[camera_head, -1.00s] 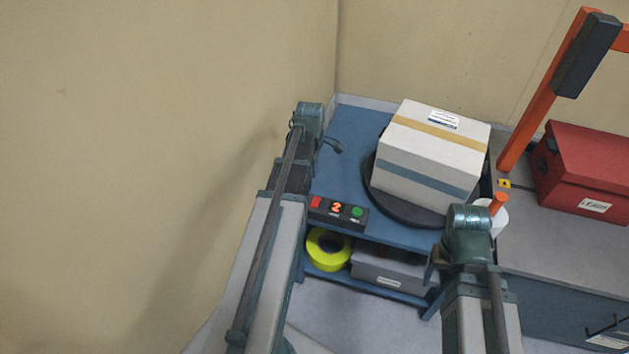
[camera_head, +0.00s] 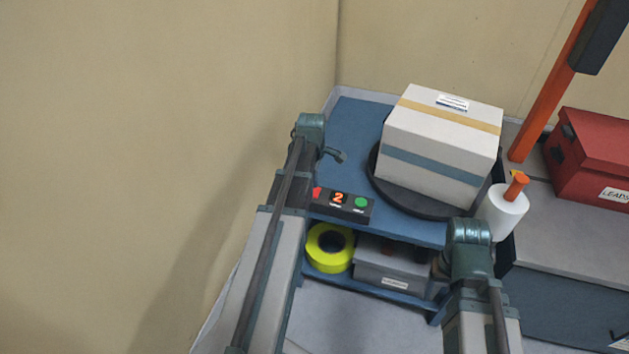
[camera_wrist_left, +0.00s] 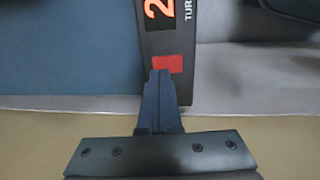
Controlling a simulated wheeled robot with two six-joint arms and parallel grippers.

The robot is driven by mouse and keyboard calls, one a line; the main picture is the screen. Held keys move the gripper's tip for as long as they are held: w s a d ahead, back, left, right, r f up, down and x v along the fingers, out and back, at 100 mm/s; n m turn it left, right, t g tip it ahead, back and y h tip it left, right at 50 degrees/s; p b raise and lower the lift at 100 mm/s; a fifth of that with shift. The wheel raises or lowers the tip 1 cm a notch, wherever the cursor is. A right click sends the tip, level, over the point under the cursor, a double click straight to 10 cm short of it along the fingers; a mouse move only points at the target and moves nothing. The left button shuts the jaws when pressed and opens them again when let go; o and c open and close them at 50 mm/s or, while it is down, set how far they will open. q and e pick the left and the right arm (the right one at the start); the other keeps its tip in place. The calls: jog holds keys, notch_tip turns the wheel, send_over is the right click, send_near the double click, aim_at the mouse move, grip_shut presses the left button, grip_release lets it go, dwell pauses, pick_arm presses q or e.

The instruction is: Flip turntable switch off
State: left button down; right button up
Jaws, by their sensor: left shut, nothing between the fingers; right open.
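The turntable switch panel (camera_head: 345,205) is a dark box at the front edge of the blue table, with a red switch, an orange "2" and a green button (camera_head: 362,202). The turntable (camera_head: 391,195) is a dark disc carrying a white box (camera_head: 440,145) with tan and blue stripes. My left gripper (camera_head: 335,154) is shut and empty. In the left wrist view its closed fingertips (camera_wrist_left: 160,78) overlap the lower edge of the red switch (camera_wrist_left: 168,64); I cannot tell whether they touch.
A yellow tape roll (camera_head: 331,247) and grey bin (camera_head: 392,265) sit on the shelf below. The blue tabletop (camera_head: 352,130) behind the panel is clear.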

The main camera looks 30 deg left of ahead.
pick_arm(q)
jog(key=shift+w+f+b, duration=0.1)
jog(key=shift+f+b, duration=0.25)
jog(key=shift+f, duration=0.45)
pick_arm(e)
jog(key=shift+f, duration=0.8)
pick_arm(q)
jog(key=shift+w+f+b, duration=0.1)
jog(key=shift+f+b, duration=0.15)
jog(key=shift+b, duration=0.1)
jog(key=shift+r, duration=0.1)
pick_arm(e)
jog(key=shift+f, duration=0.2)
pick_arm(q)
jog(key=shift+s, duration=0.2)
jog(key=shift+s+d, duration=0.2)
jog(key=shift+s, duration=0.45)
jog(key=shift+r+p, duration=0.15)
jog(key=shift+p, duration=0.15)
pick_arm(e)
jog(key=shift+r, duration=0.15)
